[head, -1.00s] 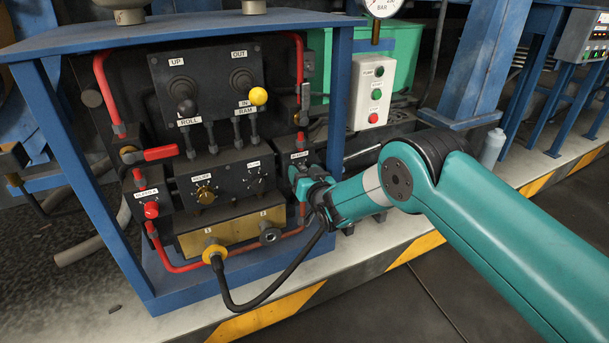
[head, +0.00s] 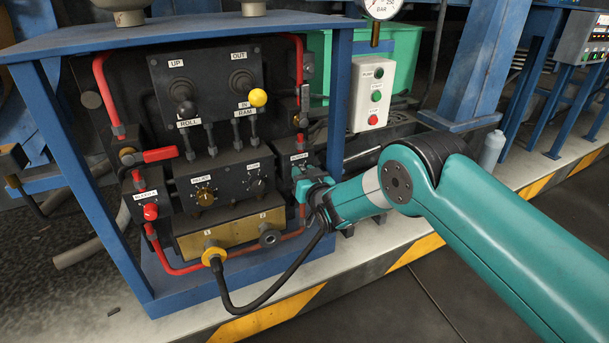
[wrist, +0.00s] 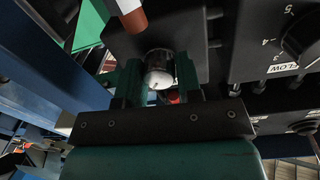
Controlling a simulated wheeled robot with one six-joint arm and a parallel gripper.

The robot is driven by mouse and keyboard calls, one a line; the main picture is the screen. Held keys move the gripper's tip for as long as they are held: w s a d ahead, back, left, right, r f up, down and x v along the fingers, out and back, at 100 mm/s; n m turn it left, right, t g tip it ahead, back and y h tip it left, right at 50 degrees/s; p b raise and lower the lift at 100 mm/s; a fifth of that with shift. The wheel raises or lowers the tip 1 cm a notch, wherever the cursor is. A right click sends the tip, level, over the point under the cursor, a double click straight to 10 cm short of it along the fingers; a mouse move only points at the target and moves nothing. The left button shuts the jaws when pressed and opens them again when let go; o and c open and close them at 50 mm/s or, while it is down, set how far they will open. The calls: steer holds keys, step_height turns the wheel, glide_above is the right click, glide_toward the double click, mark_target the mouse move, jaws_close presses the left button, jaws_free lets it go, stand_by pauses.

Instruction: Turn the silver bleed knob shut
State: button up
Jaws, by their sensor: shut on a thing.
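The silver bleed knob (wrist: 159,70) shows in the wrist view as a short round metal cylinder on a dark block (wrist: 160,30). My gripper (wrist: 158,82) is shut on it, with one teal finger on each side. In the head view my gripper (head: 304,184) reaches in from the right to the block at the right side of the panel. There the gripper hides the knob. A label on the block shows just above the gripper, too small to read surely.
The blue frame post (head: 340,100) stands close beside my gripper. A black hose (head: 270,292) loops below it from a yellow fitting (head: 213,256). The relief and flow dials (head: 205,196) and a red knob (head: 150,211) sit to the left. Red pipe runs around the panel.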

steer(key=n+b, duration=0.1)
steer(key=n, duration=0.3)
steer(key=shift+a, duration=0.1)
steer(key=n+b, duration=0.1)
steer(key=n, duration=0.3)
steer(key=shift+f+n, duration=0.1)
steer(key=shift+n, duration=0.2)
steer(key=n, duration=0.4)
steer(key=shift+n+y+b, duration=0.3)
steer(key=shift+n+b, duration=0.5)
steer(key=shift+n, duration=1.7)
steer(key=shift+s, duration=0.1)
steer(key=o, duration=0.9)
steer(key=shift+o, duration=0.2)
